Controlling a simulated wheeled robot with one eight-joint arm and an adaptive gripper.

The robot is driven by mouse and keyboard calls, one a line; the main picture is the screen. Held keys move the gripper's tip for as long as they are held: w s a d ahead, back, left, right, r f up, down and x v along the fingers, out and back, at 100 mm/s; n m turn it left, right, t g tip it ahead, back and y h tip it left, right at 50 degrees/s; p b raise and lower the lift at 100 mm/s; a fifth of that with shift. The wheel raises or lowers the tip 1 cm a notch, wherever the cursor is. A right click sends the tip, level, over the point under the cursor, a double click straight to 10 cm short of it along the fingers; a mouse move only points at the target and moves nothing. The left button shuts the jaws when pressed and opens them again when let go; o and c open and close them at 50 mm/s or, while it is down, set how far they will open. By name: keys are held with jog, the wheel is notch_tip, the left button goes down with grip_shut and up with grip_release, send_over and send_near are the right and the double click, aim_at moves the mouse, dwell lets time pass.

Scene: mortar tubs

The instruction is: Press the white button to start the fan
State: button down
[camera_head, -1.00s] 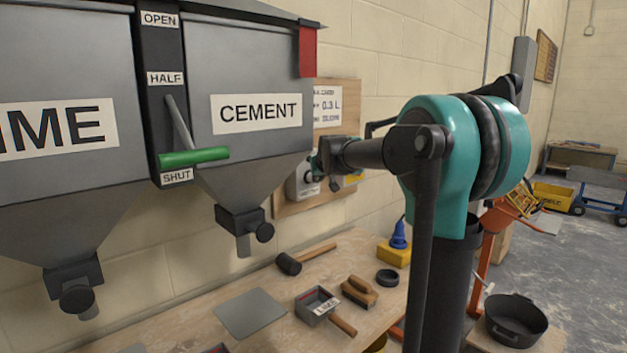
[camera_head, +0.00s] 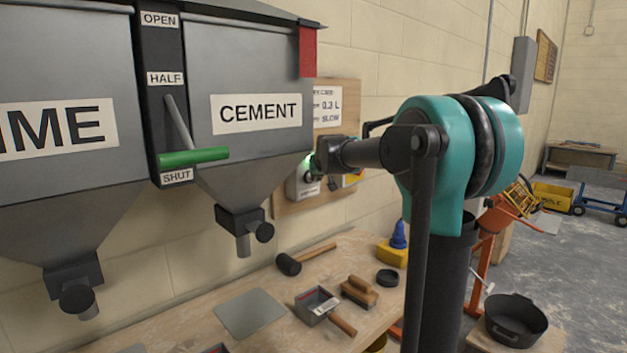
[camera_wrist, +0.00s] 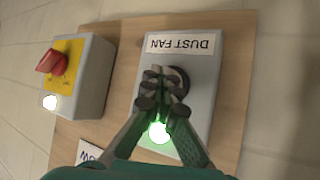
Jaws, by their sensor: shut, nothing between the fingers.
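The grey DUST FAN box (camera_wrist: 205,75) is mounted on a wooden board; in the head view the box (camera_head: 296,184) shows beside the cement hopper. My gripper (camera_wrist: 161,72) is shut and empty, with its fingertips over the dark ring (camera_wrist: 183,82) on the box. The fingers cover the middle of that ring, so I cannot see the white button there or tell exact contact. A green lamp (camera_wrist: 159,132) glows on the box, partly behind the fingers. In the head view my gripper (camera_head: 313,167) is at the box.
A second grey box (camera_wrist: 93,75) with a red knob (camera_wrist: 52,62) on a yellow plate and a lit white lamp (camera_wrist: 50,102) is beside it. The cement hopper (camera_head: 250,60) hangs close to my gripper. The bench (camera_head: 290,325) below carries tools.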

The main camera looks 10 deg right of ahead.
jog(key=shift+s+d, duration=0.15)
jog(key=shift+s, duration=0.15)
jog(key=s+d, duration=0.3)
jog(key=s, duration=0.2)
jog(key=shift+d, duration=0.3)
dwell(0.3)
